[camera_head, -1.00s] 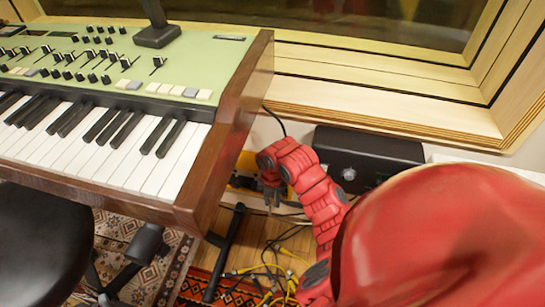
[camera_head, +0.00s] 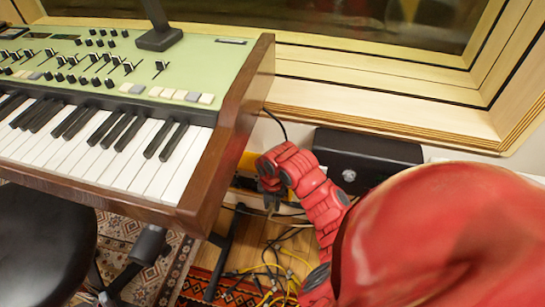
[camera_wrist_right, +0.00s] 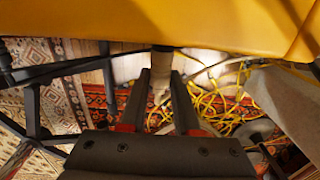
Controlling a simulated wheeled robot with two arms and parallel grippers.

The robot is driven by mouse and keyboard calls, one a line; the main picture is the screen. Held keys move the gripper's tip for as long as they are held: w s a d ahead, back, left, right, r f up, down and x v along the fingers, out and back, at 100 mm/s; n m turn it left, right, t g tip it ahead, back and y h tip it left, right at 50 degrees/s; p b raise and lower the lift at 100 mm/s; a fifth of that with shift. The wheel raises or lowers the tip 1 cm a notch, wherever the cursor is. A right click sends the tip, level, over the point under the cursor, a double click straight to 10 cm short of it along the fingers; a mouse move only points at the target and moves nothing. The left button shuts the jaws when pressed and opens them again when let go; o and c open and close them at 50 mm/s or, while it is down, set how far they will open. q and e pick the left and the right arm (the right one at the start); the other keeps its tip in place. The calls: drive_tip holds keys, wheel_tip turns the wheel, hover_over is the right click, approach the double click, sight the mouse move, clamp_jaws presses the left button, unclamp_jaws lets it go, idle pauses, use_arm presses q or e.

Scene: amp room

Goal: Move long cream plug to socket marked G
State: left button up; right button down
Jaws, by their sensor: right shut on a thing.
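My right gripper (camera_head: 270,190) reaches down between the keyboard's right end and the black box, close to a yellow unit (camera_head: 246,165). In the right wrist view my right gripper (camera_wrist_right: 162,75) is shut on a pale cream piece, seemingly the long cream plug (camera_wrist_right: 160,88), between its two dark fingers. No socket or letter G is readable. My left gripper is not in view.
A green-topped keyboard (camera_head: 170,75) stands at the left, with a black stand leg (camera_head: 226,250) below. A black box (camera_head: 365,155) is against the wall. Yellow and dark cables (camera_head: 275,270) lie tangled on the floor. A black stool (camera_head: 45,245) is at lower left.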

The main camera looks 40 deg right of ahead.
drive_tip(key=shift+s+a+p, duration=0.65)
drive_tip(key=shift+a+p, duration=0.15)
idle(0.4)
drive_tip(key=shift+s+a+r+p, duration=0.1)
drive_tip(key=shift+s+a+p, duration=0.2)
drive_tip(key=shift+p, duration=0.05)
drive_tip(key=shift+s+a+p, duration=0.5)
drive_tip(key=shift+s+a, duration=0.1)
drive_tip(key=shift+a, duration=0.1)
